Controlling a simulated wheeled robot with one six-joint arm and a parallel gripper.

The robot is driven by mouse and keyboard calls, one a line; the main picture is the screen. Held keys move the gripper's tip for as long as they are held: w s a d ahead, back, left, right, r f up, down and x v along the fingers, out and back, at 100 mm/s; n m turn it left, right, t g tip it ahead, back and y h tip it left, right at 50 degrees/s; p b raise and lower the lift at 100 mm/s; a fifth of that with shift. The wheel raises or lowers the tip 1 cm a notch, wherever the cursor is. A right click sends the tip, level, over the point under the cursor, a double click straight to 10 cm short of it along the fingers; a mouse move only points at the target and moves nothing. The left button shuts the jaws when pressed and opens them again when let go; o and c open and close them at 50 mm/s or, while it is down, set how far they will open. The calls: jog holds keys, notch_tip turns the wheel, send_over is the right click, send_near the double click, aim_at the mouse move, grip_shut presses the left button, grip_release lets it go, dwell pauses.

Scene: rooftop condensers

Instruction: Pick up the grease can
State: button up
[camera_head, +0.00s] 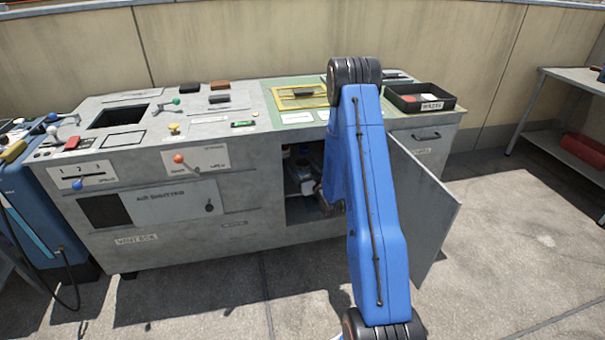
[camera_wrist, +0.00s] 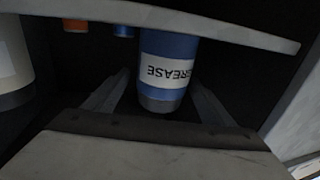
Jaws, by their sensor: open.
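The grease can (camera_wrist: 170,62), a blue cylinder with a white band reading GREASE upside down in the wrist view, stands on a grey shelf (camera_wrist: 230,27). My gripper (camera_wrist: 160,82) is open, with one finger on each side of the can's near part in the picture. I cannot tell whether either finger touches it.
A larger container with a pale label (camera_wrist: 12,60) stands at left in the wrist view. Small orange (camera_wrist: 75,25) and blue (camera_wrist: 123,31) items sit farther back. The open cabinet door (camera_head: 430,205) stands right of my arm. A black tray (camera_head: 420,98) is on the counter.

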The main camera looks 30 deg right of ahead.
jog(key=shift+w+f, duration=0.1)
jog(key=shift+w, duration=1.75)
jog(key=shift+c, duration=0.7)
jog(key=c, duration=1.3)
